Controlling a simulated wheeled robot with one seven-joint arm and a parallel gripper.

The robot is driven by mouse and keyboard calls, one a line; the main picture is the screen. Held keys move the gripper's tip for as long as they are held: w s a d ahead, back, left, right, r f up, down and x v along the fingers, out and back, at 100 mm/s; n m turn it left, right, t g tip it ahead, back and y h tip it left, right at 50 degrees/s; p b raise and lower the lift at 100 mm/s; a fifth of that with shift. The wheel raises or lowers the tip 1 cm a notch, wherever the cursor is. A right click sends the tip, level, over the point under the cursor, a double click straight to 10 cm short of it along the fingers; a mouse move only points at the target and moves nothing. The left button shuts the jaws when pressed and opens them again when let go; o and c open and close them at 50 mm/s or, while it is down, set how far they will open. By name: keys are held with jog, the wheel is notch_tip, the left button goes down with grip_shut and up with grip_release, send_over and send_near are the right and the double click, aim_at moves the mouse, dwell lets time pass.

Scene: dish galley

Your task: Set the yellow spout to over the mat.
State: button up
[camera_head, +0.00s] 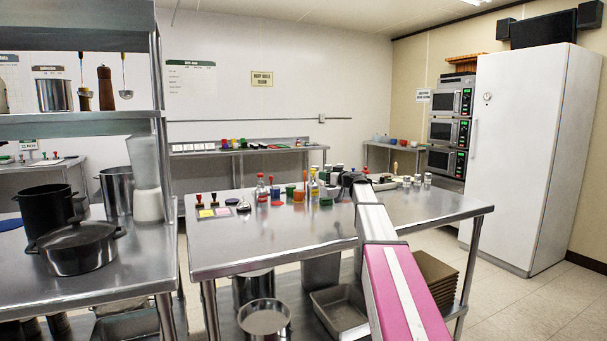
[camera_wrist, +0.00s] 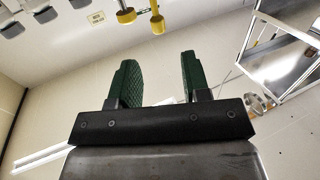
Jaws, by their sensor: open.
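I cannot make out a yellow spout for certain. In the wrist view, two small yellow-ended pieces (camera_wrist: 157,23) show at the top edge, beyond my fingers and cut off by the frame. In the head view, a bottle with yellow on it (camera_head: 313,188) stands just left of my gripper. My gripper (camera_head: 347,181) is above the table's far side. In the wrist view, its green-padded fingers (camera_wrist: 156,80) are apart with nothing between them.
Stamps, bottles and coloured cups (camera_head: 298,194) stand in a row left of my gripper. Several small shakers (camera_head: 417,181) stand to its right. The table's near left part is clear. A shelf unit with pots (camera_head: 77,247) stands at left, a white fridge (camera_head: 520,150) at right.

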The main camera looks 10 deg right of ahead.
aim_at(314, 173)
jog(key=x, duration=1)
jog(key=shift+w+a, duration=0.1)
jog(key=shift+w, duration=0.05)
grip_shut()
